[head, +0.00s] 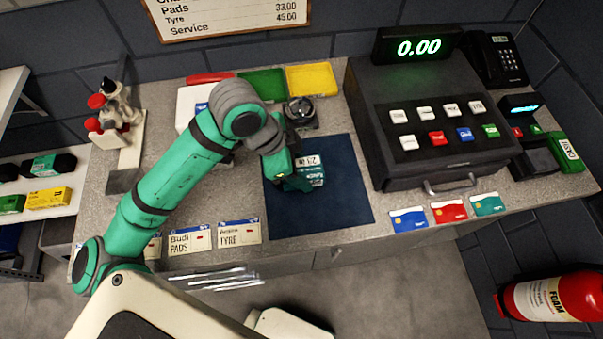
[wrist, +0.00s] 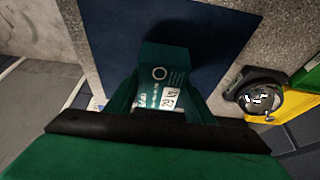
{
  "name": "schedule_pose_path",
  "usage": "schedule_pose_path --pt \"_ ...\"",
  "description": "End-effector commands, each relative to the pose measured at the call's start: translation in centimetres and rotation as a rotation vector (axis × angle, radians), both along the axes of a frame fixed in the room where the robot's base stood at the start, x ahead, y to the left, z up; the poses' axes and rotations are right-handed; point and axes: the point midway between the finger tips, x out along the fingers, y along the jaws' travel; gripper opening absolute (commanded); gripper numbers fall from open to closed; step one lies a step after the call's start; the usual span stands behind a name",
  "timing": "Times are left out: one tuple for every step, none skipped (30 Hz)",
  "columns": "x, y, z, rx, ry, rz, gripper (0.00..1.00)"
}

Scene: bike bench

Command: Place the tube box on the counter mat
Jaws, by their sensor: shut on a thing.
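The tube box (head: 311,171) is a small teal carton with white print and a white label. In the head view it shows at the right side of my gripper (head: 290,178), over the dark blue counter mat (head: 340,210). In the wrist view the tube box (wrist: 162,78) sits between the fingers of my gripper (wrist: 160,100), which is shut on it. The mat (wrist: 200,30) lies behind it in that view. I cannot tell whether the box touches the mat. My gripper hides part of the box in the head view.
A black cash register (head: 430,120) stands right of the mat. Several cards, including a blue one (head: 408,219), lie along the front edge. A round black object (head: 300,112) and green (head: 262,84) and yellow (head: 310,79) items stand behind the mat. Paper tags (head: 240,232) lie front left.

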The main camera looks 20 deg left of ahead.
Motion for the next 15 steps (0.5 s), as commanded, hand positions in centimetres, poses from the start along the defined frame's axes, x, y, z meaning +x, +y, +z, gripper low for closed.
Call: schedule_pose_path --pt "0.1 -0.1 -0.8 -0.001 0.003 0.001 0.22" --pt "0.1 -0.1 -1.2 -0.001 0.002 0.001 0.22" --pt "0.0 -0.1 -1.8 -0.002 0.002 0.002 0.22" --pt "0.1 0.0 -2.2 -0.001 0.002 0.003 0.22" --pt "0.1 -0.1 -2.5 -0.001 0.002 0.002 0.22" --pt "0.1 -0.1 -2.8 -0.001 0.003 0.001 0.22" --pt "0.1 -0.1 -3.0 0.0 0.002 0.001 0.22" --pt "0.1 -0.1 -3.1 0.001 0.001 0.0 0.22" --pt "0.1 -0.1 -3.2 0.001 0.001 0.0 0.22" --pt "0.1 -0.1 -3.2 0.001 0.0 0.0 0.22" --pt "0.1 -0.1 -3.2 0.001 0.0 0.0 0.22" --pt "0.1 -0.1 -3.2 0.001 0.0 0.0 0.22" --pt "0.1 -0.1 -3.2 0.001 0.001 0.0 0.22" --pt "0.1 -0.1 -3.2 0.001 0.001 0.0 0.22" --pt "0.1 0.0 -3.2 0.001 0.0 0.0 0.22"
